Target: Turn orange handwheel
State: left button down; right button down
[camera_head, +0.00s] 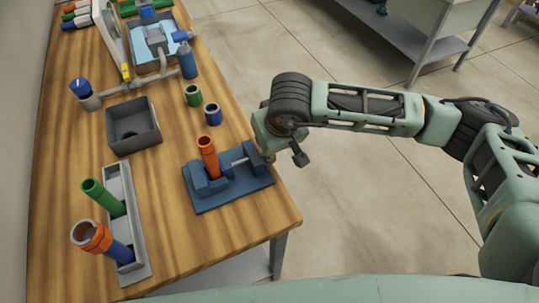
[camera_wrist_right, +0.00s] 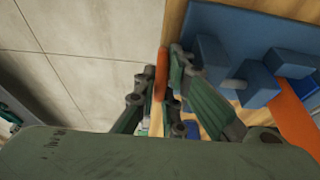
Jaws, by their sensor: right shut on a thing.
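A blue vise-like fixture (camera_head: 232,188) sits near the right front corner of the wooden table, with an orange tube (camera_head: 208,157) standing tilted in it. In the right wrist view, the fixture's blue blocks (camera_wrist_right: 262,82) and the orange tube (camera_wrist_right: 297,115) are at the right. A narrow orange piece, which looks like the handwheel (camera_wrist_right: 160,62) seen edge-on, is between my right gripper's fingers (camera_wrist_right: 163,82). My right gripper (camera_head: 271,152) is shut on it beside the fixture's outer end. In the head view the gripper hides the handwheel. My left gripper is out of view.
A grey holder (camera_head: 110,180) carries a green tube (camera_head: 103,197) and a blue tube with an orange collar (camera_head: 91,236). A grey open box (camera_head: 133,137), green ring (camera_head: 193,96) and blue ring (camera_head: 213,115) stand farther back. Open floor lies right of the table.

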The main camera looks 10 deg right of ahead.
jog(key=shift+r+t, duration=0.1)
jog(key=shift+t, duration=0.2)
jog(key=shift+w, duration=0.1)
jog(key=c, duration=2.1)
grip_release()
jog(key=v, duration=1.2)
jog(key=shift+d, duration=0.1)
